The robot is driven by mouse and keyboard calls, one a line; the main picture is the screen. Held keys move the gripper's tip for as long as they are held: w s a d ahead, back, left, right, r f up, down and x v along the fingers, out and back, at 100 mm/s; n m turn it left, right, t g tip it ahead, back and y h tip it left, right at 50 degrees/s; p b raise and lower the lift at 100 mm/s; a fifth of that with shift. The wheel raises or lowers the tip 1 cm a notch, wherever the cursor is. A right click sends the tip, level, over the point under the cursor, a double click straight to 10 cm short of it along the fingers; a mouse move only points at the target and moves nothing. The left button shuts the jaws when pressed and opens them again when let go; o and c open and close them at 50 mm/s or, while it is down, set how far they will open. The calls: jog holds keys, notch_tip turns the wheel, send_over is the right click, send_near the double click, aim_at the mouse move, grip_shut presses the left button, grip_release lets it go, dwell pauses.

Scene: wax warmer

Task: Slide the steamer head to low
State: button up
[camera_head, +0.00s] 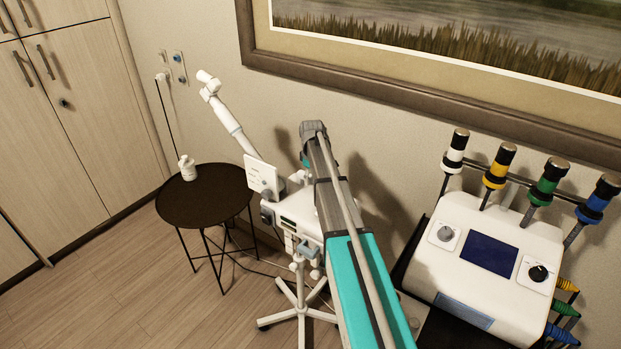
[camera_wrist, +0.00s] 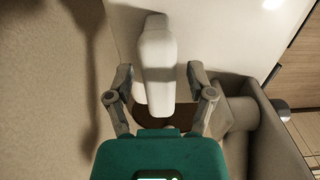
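The white facial steamer (camera_head: 298,212) stands on a wheeled stand in the middle of the head view. Its jointed arm (camera_head: 228,123) slants up to the left and ends in the steamer head (camera_head: 207,80), close to the wall. My gripper (camera_wrist: 158,76) shows in the wrist view with its two fingers apart. A white elongated piece (camera_wrist: 156,60) lies between the fingers, with a gap visible on each side. I cannot tell for sure which part of the steamer it is. In the head view my arm hides most of the gripper and part of the steamer.
A round dark table (camera_head: 205,208) with a small white bottle (camera_head: 187,168) stands left of the steamer. A white machine (camera_head: 480,255) with coloured-collar handles is at right. A framed picture (camera_head: 430,65) hangs behind, and cabinets (camera_head: 75,110) stand left. Floor at lower left is clear.

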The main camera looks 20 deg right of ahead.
aim_at(312, 188)
grip_shut()
jog(key=shift+s+f+b, duration=0.1)
jog(key=shift+f+b, duration=3)
jog(key=shift+o, duration=1.4)
grip_release()
jog(key=shift+r, duration=0.2)
